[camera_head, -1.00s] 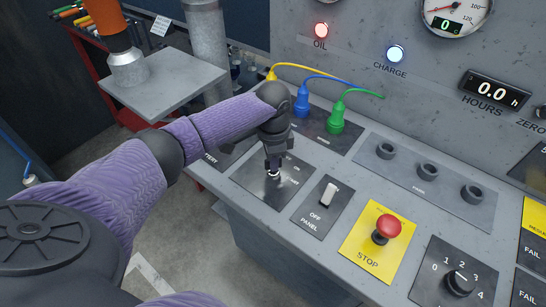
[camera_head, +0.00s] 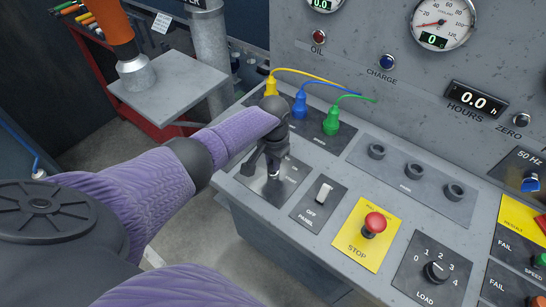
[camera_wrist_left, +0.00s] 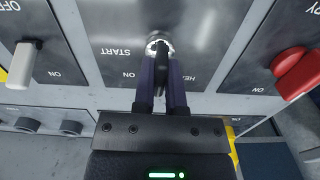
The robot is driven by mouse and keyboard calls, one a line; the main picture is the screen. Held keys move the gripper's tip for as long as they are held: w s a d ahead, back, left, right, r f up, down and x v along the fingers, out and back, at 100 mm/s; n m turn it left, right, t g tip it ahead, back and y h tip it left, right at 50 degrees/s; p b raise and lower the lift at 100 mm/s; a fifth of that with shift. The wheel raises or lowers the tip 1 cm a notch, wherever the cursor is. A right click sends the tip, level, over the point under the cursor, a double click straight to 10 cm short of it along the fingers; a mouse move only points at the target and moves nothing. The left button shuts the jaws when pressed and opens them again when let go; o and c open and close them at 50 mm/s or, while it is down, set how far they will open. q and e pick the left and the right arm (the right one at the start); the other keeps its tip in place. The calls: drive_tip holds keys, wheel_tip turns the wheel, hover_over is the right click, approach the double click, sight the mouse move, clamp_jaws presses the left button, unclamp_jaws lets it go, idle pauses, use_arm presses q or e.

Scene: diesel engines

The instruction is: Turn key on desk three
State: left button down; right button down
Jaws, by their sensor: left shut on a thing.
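The key switch sits on a dark plate (camera_head: 290,175) at the left front of the grey desk (camera_head: 235,190). My left gripper (camera_head: 273,172) points down onto it, its fingers shut on the key. In the left wrist view the closed fingers (camera_wrist_left: 160,75) reach the round silver lock (camera_wrist_left: 158,40) on the plate lettered START and ON. The key itself is mostly hidden between the fingers. My right gripper is not in view.
Near the gripper are a white panel switch (camera_head: 324,190), a red stop button (camera_head: 374,223) and a red battery lever (camera_wrist_left: 294,70). Yellow, blue (camera_head: 300,105) and green plugs stand behind. The oil (camera_head: 318,36) and charge (camera_head: 387,62) lamps are dark.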

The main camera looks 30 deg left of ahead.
use_arm(q)
drive_tip(key=shift+n, duration=0.3)
drive_tip(key=c, duration=0.7)
unclamp_jaws()
wheel_tip(320, 180, up, 9)
drive_tip(key=p, duration=0.4)
drive_tip(key=shift+r, duration=0.55)
